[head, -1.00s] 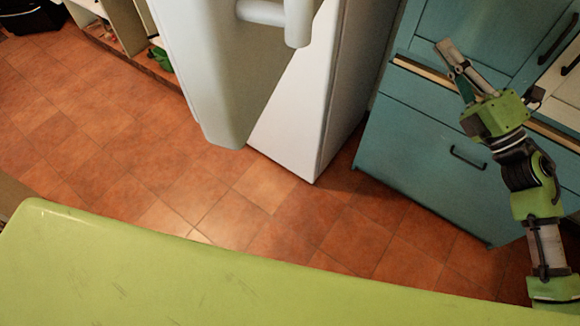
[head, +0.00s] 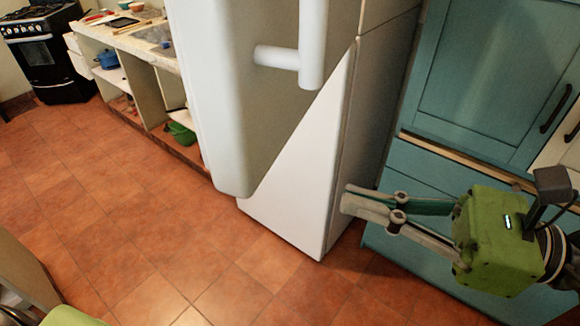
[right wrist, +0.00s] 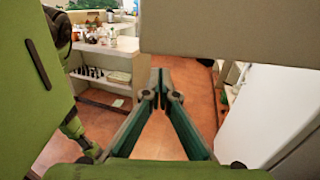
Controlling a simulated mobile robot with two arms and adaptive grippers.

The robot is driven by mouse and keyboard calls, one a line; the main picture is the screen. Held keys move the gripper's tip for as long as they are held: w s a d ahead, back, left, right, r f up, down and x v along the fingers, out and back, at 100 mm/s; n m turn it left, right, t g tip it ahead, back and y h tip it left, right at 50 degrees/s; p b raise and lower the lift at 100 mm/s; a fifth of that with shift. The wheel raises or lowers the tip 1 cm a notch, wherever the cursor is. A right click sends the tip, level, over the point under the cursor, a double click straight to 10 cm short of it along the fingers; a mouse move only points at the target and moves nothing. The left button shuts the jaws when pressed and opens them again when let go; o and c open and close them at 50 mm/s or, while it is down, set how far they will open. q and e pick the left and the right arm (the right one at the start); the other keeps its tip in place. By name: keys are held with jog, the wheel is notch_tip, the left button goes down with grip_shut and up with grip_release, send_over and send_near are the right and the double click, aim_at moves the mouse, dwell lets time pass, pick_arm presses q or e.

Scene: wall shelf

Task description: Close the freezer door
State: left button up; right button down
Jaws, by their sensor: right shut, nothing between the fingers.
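The freezer door (head: 232,110) is a pale grey-white panel in the upper middle of the head view, standing out in front of the white freezer body (head: 310,190). A white bar handle (head: 313,45) sticks out from its face. How wide the door stands open is hard to tell. My right gripper (head: 345,200) is shut and empty, to the right of the door and below the handle, its fingers overlapping the body's right side. In the right wrist view its fingertips (right wrist: 160,76) meet below a grey panel (right wrist: 225,30), likely the door. My left gripper is not in view.
Teal cabinets (head: 490,90) stand close at the right, behind my right arm. A low shelf counter (head: 140,70) and a black stove (head: 45,55) are at the far left. The tiled floor (head: 110,215) left of the door is clear.

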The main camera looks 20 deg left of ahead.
aim_at(267, 176)
jog(key=a+p, duration=0.1)
jog(key=a, duration=0.1)
jog(key=a+p, duration=0.2)
jog(key=a, duration=0.1)
jog(key=a+p, duration=0.1)
jog(key=a, duration=0.2)
jog(key=shift+w+a+r, duration=0.1)
jog(key=shift+w+r, duration=0.1)
jog(key=shift+w, duration=0.05)
jog(key=shift+a+f+p, duration=0.2)
jog(key=shift+a+p, duration=0.15)
jog(key=shift+a, duration=0.15)
